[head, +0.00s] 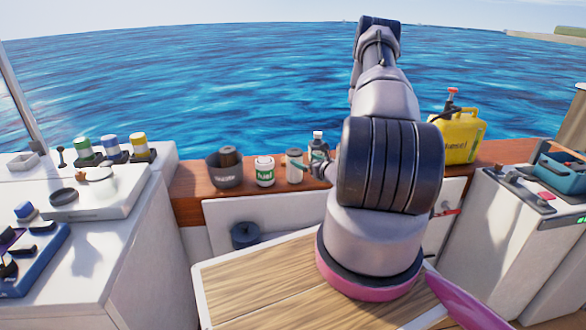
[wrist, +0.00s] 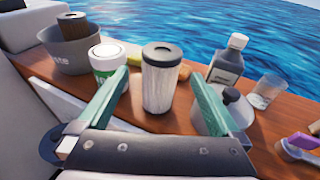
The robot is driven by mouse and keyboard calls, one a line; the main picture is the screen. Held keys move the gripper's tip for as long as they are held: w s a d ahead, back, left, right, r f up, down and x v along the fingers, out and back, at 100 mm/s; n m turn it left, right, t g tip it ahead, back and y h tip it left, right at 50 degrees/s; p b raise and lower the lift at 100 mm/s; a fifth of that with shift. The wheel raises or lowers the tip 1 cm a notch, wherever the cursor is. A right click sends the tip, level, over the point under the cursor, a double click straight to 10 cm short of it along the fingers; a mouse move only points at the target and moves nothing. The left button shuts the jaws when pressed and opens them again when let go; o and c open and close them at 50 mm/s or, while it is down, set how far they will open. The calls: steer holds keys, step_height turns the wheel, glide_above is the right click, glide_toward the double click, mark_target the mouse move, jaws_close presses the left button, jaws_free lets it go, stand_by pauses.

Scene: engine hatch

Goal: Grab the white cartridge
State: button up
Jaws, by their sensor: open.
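The white cartridge (wrist: 158,82) is a pale upright cylinder with a dark ring-shaped top. It stands on the wooden ledge and also shows in the head view (head: 294,167). My gripper (wrist: 165,98) is open, with its two green fingers pointing toward the cartridge. In the wrist view the cartridge appears between the fingers, with a gap visible on both sides. I cannot tell how far the fingertips reach along its depth. In the head view my arm hides part of the ledge to the right, and the fingers are hard to make out.
Left of the cartridge stand a white-and-green can (head: 265,171) and a dark waste bin (head: 226,170). Right of it are a dark bottle (wrist: 227,62) and a clear cup (wrist: 267,92). A yellow jerrycan (head: 462,136) stands farther right. Water lies beyond the ledge.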

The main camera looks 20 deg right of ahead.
mark_target(295, 154)
steer(key=x, duration=0.9)
steer(key=shift+d+f, duration=0.1)
steer(key=shift+d, duration=0.05)
jaws_close()
